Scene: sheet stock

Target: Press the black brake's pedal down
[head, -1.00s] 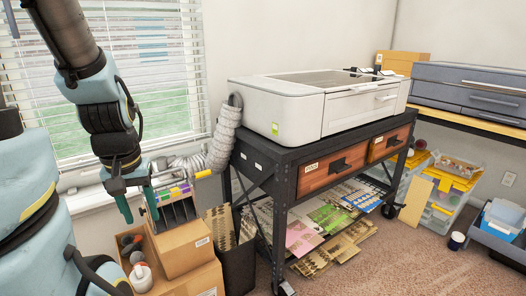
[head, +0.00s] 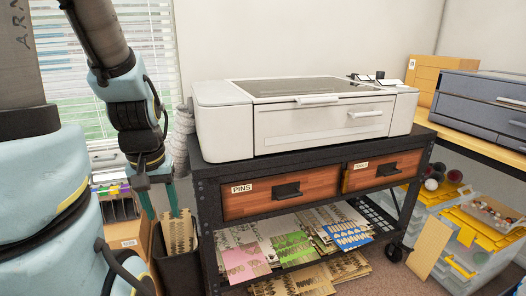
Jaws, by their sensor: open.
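A black caster (head: 394,252) sits under the right-hand leg of the black metal cart (head: 310,163) in the head view. Its brake pedal is too small to make out for sure. The cart's nearer left caster is out of frame. My gripper (head: 161,210) points down at the left of the cart, its two teal fingers apart and empty. It hangs in front of the dark bin of patterned sheets, well away from the visible caster. I cannot tell whether the fingers touch the sheets.
A white machine (head: 310,118) stands on the cart, above two wooden drawers (head: 280,191). Loose sheets (head: 290,245) fill the lower shelf. A dark bin (head: 178,270) stands at the cart's left. Clear crates with yellow latches (head: 470,240) stand at the right.

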